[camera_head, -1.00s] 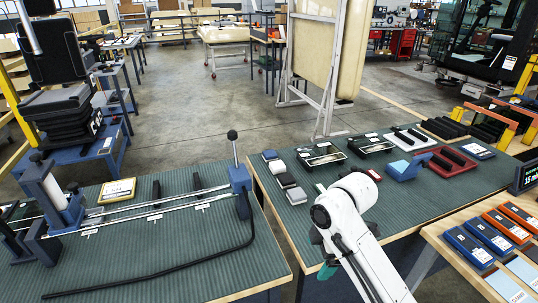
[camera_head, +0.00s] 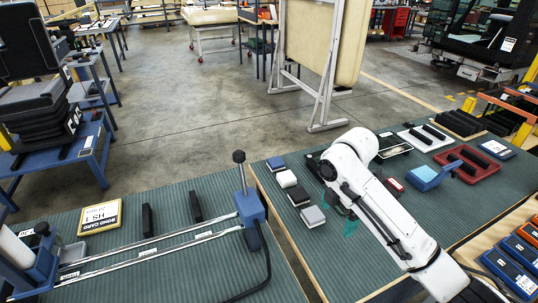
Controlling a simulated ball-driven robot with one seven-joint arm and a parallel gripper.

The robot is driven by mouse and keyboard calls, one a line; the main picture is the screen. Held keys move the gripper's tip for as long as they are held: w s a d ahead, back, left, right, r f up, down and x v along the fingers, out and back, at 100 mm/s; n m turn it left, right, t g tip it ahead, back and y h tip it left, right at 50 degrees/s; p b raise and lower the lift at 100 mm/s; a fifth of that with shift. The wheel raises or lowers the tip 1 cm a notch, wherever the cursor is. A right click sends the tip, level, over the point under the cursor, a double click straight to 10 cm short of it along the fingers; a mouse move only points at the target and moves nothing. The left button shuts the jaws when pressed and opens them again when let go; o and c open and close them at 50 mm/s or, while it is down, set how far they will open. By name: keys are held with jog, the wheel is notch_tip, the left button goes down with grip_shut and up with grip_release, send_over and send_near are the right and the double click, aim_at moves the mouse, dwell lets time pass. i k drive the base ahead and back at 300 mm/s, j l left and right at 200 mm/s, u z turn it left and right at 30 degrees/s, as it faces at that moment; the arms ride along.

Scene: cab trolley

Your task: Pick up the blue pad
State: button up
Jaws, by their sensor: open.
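A small blue pad (camera_head: 276,163) lies on the green ribbed mat near the left edge of the right-hand table. It heads a row with a white pad (camera_head: 287,179), a black pad (camera_head: 298,197) and a grey pad (camera_head: 312,216). My gripper (camera_head: 346,218) is low over the mat, right of the grey pad and apart from the blue pad. It is open and holds nothing I can see. My white arm partly covers it, so its fingers show only in part.
Right of my arm are a blue fixture (camera_head: 424,177), a red tray (camera_head: 467,162) and a white tray (camera_head: 422,137). A lever rig (camera_head: 249,203) stands on the left table. A yellow-framed card (camera_head: 100,216) lies beyond the rig's rails.

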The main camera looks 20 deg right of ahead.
aim_at(275, 164)
jog(key=i, duration=1.3)
